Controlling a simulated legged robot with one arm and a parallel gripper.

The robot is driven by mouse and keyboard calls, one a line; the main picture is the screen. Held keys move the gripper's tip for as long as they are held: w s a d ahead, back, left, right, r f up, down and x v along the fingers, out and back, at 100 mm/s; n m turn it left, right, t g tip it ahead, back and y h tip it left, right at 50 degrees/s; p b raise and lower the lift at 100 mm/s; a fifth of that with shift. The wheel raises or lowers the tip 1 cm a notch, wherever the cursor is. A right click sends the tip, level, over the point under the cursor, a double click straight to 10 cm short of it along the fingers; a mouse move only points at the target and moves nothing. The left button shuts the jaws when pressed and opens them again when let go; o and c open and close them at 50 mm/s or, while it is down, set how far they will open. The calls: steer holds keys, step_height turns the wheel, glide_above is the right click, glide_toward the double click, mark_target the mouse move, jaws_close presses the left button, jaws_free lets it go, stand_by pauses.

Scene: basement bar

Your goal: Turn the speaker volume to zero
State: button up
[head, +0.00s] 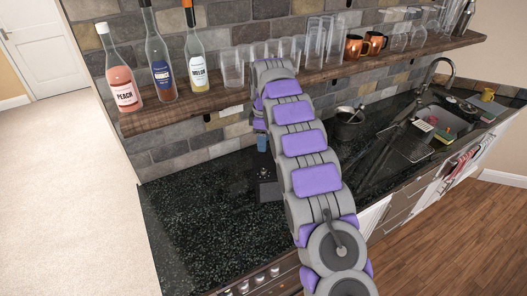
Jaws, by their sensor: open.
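My arm rises from the lower right and bends over at its top, in front of the shelf. Its far end turns down behind the upper links, and I cannot make out my gripper's fingers there. No speaker can be told with certainty. A small dark boxy object (268,187) is on the black counter (200,215), partly hidden by my arm; I cannot tell what it is. A row of round knobs (259,279) shows at the counter's front, at the bottom edge of the view; what they belong to is unclear.
A wooden shelf (195,108) carries a peach bottle (122,84), two other bottles, glasses and copper mugs (357,47). A small blue cup-like object (262,142) and a dark pot (348,117) are on the counter. A sink (407,143) is at right. The counter's left part is clear.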

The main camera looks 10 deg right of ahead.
steer(key=shift+r, duration=1.65)
steer(key=s+d+r+m+g+b, duration=0.1)
steer(key=s+r+m+b, duration=0.2)
steer(key=s, duration=0.8)
steer(key=s+r+m+b, duration=0.15)
steer(key=s+m, duration=0.25)
steer(key=s, duration=0.7)
steer(key=s+f+m+b, duration=0.2)
steer(key=s+f, duration=0.4)
steer(key=s, duration=0.9)
steer(key=s+a+f+m+b, duration=0.1)
steer(key=s+f+m+b, duration=0.2)
steer(key=s+f, duration=0.4)
steer(key=s+m, duration=0.1)
steer(key=s, duration=0.8)
steer(key=shift+s+m+g+b, duration=0.2)
steer(key=shift+m+g+b, duration=0.1)
steer(key=shift+g+b, duration=0.1)
